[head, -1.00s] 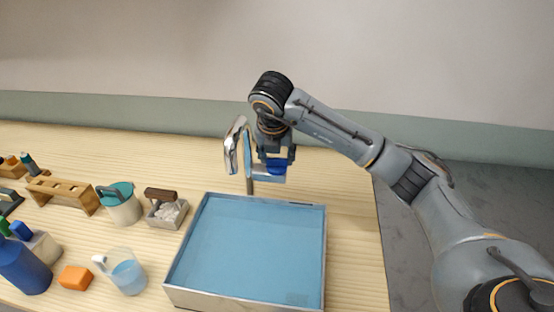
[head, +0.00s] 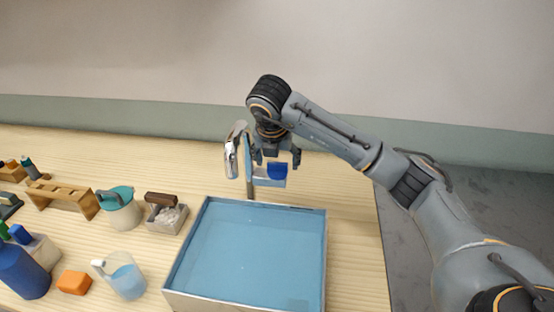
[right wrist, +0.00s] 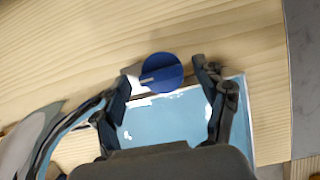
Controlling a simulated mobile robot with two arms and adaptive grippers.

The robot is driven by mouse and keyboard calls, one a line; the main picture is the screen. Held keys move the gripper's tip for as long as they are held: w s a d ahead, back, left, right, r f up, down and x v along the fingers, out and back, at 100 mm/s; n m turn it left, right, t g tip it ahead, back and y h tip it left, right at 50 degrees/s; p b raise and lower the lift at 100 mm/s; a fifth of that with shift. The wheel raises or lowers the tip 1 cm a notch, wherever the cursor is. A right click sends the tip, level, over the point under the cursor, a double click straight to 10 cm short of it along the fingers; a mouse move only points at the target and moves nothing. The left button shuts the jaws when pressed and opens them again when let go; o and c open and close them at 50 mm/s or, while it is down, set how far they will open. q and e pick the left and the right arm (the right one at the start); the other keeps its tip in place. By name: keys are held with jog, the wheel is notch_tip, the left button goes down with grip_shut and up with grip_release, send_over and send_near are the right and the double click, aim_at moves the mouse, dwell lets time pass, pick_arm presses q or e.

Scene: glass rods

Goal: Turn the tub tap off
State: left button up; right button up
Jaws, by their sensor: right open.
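The tub (head: 322,245) is a metal-walled basin holding blue water. The tap (head: 236,150) stands behind it, with a curved chrome spout and a light post. No falling stream is clear in the head view. The tap's round blue knob (head: 277,172) sits right of the post; in the right wrist view the knob (right wrist: 165,74) shows a pale mark pointing left. My right gripper (head: 277,158) is open just above the knob. In the right wrist view its fingers (right wrist: 160,70) stand apart on either side of the knob. My left gripper is not in view.
Left of the tub are a clear jug (head: 127,281), an orange block (head: 74,282), a teal-lidded pot (head: 121,212), a small tray of pale pieces (head: 165,222), a wooden rack (head: 62,196) and a blue bottle (head: 22,270). The table right of the tub is clear.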

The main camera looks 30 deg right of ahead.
jog(key=shift+r, duration=0.1)
jog(key=v, duration=1.1)
jog(key=shift+r, duration=0.4)
jog(key=shift+s+a, duration=0.1)
